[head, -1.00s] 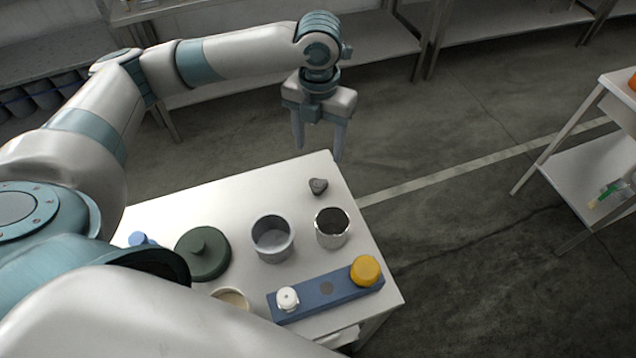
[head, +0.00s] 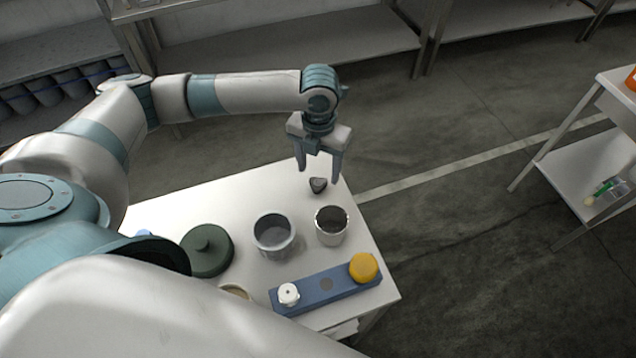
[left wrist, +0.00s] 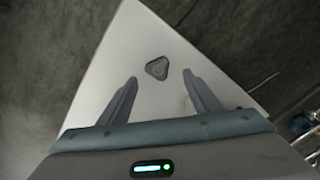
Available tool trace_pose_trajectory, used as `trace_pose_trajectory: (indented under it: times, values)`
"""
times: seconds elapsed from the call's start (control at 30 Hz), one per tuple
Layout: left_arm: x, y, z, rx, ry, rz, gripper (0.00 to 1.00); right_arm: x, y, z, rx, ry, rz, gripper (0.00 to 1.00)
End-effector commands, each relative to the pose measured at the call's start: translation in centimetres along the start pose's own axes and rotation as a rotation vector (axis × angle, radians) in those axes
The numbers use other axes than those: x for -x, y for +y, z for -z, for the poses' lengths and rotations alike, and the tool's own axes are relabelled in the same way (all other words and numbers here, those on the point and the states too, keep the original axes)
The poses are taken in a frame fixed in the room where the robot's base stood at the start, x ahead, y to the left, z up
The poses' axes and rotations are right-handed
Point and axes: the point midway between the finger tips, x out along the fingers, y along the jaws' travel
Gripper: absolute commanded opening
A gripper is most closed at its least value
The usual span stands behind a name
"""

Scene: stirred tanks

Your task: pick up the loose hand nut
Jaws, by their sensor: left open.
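The loose hand nut (head: 318,185) is a small dark grey, rounded three-sided piece lying on the white table near its far corner. In the left wrist view the hand nut (left wrist: 157,68) lies ahead of the fingertips, roughly midway across the gap. My left gripper (head: 319,176) points down above the table by the nut; its two fingers are apart and nothing is between them. The open fingers also show in the left wrist view (left wrist: 161,80). My right gripper is not in view.
On the white table (head: 175,212) stand a grey pot (head: 274,234), a metal cup (head: 331,225), a dark green lid (head: 207,250) and a blue block (head: 325,289) with a white knob (head: 288,294) and a yellow knob (head: 363,267). The table edge is close beyond the nut.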

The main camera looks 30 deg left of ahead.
Motion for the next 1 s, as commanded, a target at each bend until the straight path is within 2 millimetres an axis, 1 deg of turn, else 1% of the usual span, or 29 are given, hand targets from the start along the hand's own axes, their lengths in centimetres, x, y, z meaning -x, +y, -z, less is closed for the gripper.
trace_pose_trajectory:
  times: [0.17, 0.3, 0.4, 0.5, 0.63, 1.0]
  values:
    - [-1.1, 0.2, 0.0, 0.001, 0.005, -0.002, 0.58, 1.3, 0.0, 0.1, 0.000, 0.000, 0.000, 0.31]
    - [-2.7, 0.4, -0.1, 0.001, 0.005, -0.002, 0.58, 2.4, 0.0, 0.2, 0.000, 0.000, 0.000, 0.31]
    - [-4.1, 0.3, -0.2, 0.001, 0.004, -0.001, 0.58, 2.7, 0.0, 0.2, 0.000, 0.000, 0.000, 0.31]
    - [-4.8, 0.3, -0.2, -0.001, 0.002, -0.001, 0.58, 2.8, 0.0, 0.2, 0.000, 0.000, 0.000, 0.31]
    - [-5.1, 0.3, -0.2, -0.002, 0.000, -0.001, 0.58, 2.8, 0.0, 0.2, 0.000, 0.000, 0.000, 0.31]
    - [-5.0, 0.3, -0.2, -0.001, 0.000, -0.001, 0.58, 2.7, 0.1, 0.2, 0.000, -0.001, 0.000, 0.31]
